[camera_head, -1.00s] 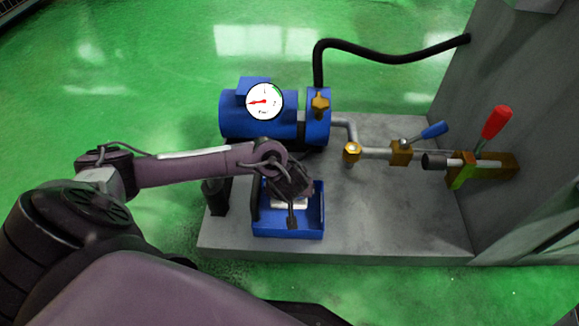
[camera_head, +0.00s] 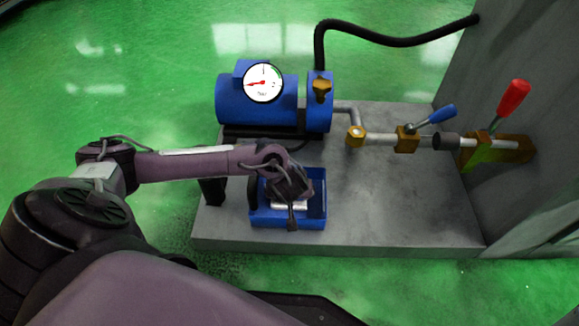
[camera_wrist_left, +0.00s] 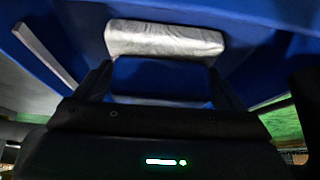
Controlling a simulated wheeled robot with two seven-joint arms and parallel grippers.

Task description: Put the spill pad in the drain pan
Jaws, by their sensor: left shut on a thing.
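The blue drain pan (camera_head: 262,217) sits on the grey base plate, in front of the blue pump motor. My left gripper (camera_head: 291,208) reaches down into the pan from above. It is shut on the spill pad (camera_head: 280,206), a whitish roll that shows between the fingers and low inside the pan. In the left wrist view the pad (camera_wrist_left: 165,40) lies across the fingertips, with the blue pan (camera_wrist_left: 268,30) around it. I cannot tell whether the pad touches the pan floor. My right gripper is not in view.
The blue motor with a round gauge (camera_head: 263,82) stands behind the pan. A pipe with a blue-handled valve (camera_head: 407,138) and a red lever (camera_head: 513,98) runs to the right. The base plate (camera_head: 400,205) is clear right of the pan.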

